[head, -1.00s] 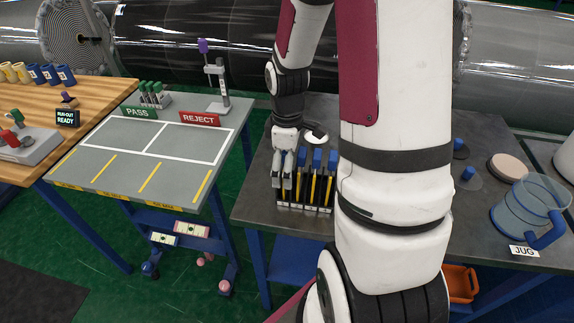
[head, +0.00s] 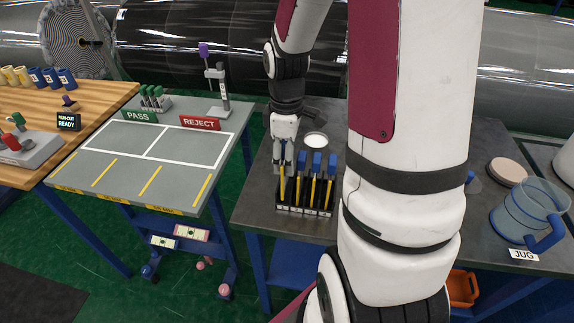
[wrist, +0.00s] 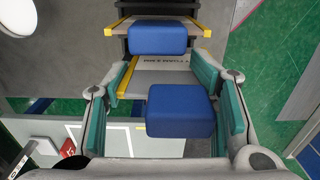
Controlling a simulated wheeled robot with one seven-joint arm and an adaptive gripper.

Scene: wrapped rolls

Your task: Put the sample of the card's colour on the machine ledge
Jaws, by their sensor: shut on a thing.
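Blue-topped samples with yellow edges (head: 317,162) stand upright in a dark rack (head: 304,212) on the dark bench. My gripper (head: 282,168) is over the rack's left end, shut on the leftmost sample. In the wrist view my gripper's teal pads (wrist: 165,100) flank that sample's blue block (wrist: 180,110). A second blue block (wrist: 157,38) lies just beyond it, on another yellow-edged sample. I cannot tell whether the held sample is clear of its slot. I cannot make out a colour card or the machine ledge for certain.
A grey table (head: 120,182) with PASS (head: 139,115) and REJECT (head: 200,122) signs stands to the left. A white disc (head: 316,140) lies behind the rack. A clear blue jug (head: 522,218) stands at the bench's right. My arm hides the bench's middle.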

